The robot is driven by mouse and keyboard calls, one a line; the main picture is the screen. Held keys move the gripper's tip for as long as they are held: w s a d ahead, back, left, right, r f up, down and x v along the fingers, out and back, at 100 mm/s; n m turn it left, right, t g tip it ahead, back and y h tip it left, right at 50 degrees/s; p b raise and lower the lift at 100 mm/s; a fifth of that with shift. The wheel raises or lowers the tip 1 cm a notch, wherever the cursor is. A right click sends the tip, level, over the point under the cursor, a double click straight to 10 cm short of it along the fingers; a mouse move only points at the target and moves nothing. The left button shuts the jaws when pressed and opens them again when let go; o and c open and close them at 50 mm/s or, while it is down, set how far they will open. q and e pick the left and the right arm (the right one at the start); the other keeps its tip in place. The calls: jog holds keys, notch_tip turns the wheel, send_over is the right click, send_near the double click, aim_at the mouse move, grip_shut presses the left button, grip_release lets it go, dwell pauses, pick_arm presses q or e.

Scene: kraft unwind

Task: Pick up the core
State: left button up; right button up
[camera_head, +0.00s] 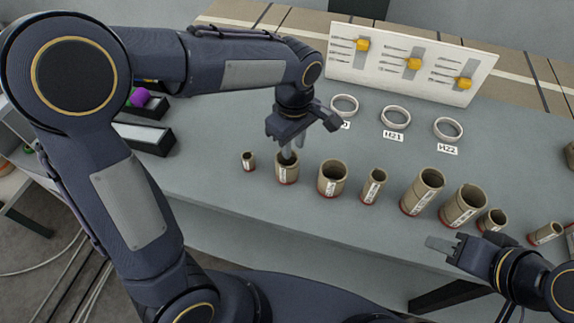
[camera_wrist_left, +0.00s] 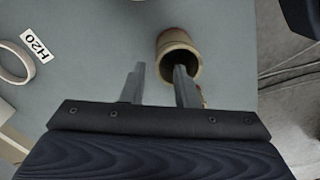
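Several brown cardboard cores with white labels and red bottom rims stand in a row along the front of the table. My left gripper (camera_head: 289,150) points down at the second core from the left (camera_head: 287,173). In the left wrist view, the gripper (camera_wrist_left: 160,72) is open, its two fingers apart. One fingertip overlaps the mouth of a core (camera_wrist_left: 178,45); the other is outside it. I cannot tell whether either touches the core. My right gripper (camera_head: 438,244) is at the front edge near the right-hand cores, with nothing visible in it; its finger gap is unclear.
A small core (camera_head: 248,161) stands just left, and a wider core (camera_head: 332,178) just right. White rings (camera_head: 396,117) with labels lie behind, before a white board (camera_head: 410,66) with yellow knobs. Dark trays (camera_head: 145,137) are at the left. The grey tabletop between is clear.

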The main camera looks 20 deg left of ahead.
aim_at(294, 157)
pick_arm(q)
notch_tip(294, 157, down, 5)
jog(key=shift+d+f, duration=0.1)
jog(key=shift+d, duration=0.05)
grip_shut()
